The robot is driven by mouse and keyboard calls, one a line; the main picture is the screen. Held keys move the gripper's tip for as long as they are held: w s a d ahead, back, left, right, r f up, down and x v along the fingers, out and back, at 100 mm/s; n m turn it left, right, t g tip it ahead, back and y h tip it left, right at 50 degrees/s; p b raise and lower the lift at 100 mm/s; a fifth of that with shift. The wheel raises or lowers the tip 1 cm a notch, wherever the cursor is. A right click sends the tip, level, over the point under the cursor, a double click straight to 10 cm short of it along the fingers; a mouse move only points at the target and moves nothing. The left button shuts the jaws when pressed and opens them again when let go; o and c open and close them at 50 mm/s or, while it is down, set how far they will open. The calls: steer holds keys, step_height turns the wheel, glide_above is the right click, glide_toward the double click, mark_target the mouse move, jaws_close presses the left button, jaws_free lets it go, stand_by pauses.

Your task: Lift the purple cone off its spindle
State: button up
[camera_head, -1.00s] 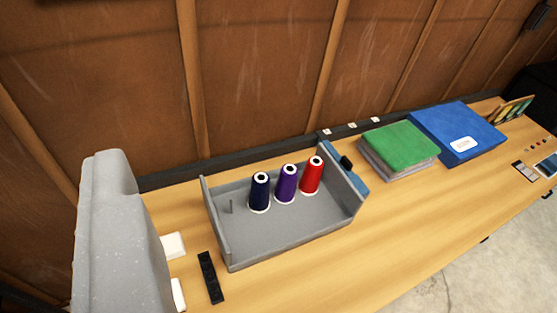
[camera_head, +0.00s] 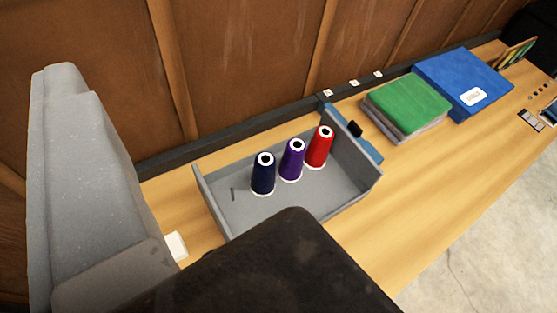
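The purple cone (camera_head: 291,161) stands upright in the open grey tray (camera_head: 342,208) on the bench, between a navy cone (camera_head: 263,174) on its left and a red cone (camera_head: 319,148) on its right. It has a white top ring with a dark hole and a pale base rim. Its spindle is hidden by the cone. A thin bare spindle (camera_head: 232,194) stands at the tray's left.
A large dark panel (camera_head: 285,265) covers the bottom middle and the tray's front corner. A speckled grey body (camera_head: 85,170) fills the left. A green stack (camera_head: 408,104) and blue box (camera_head: 463,80) lie right of the tray. The wooden wall (camera_head: 250,50) rises behind.

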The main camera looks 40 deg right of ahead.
steer(key=w+d+f+m+h+b, duration=0.1)
steer(key=w+d+f, duration=0.25)
steer(key=f, duration=0.35)
steer(key=w+d+f+m+b, duration=0.1)
steer(key=w+d+f, duration=0.1)
steer(key=w+f, duration=0.3)
steer(key=m+g+h+b, duration=0.3)
steer(key=m+g+h, duration=0.15)
steer(key=h, duration=0.25)
glide_toward(297, 151)
steer(key=shift+m, duration=0.25)
steer(key=b+x, duration=0.2)
steer(key=x, duration=0.3)
steer(key=shift+w+d+f, duration=0.1)
steer(key=shift+d+f, duration=0.05)
steer(key=shift+d, duration=0.05)
steer(key=shift+b+x, duration=0.9)
steer(key=shift+x, duration=1.55)
steer(key=shift+w, duration=0.1)
steer(key=c, duration=1.1)
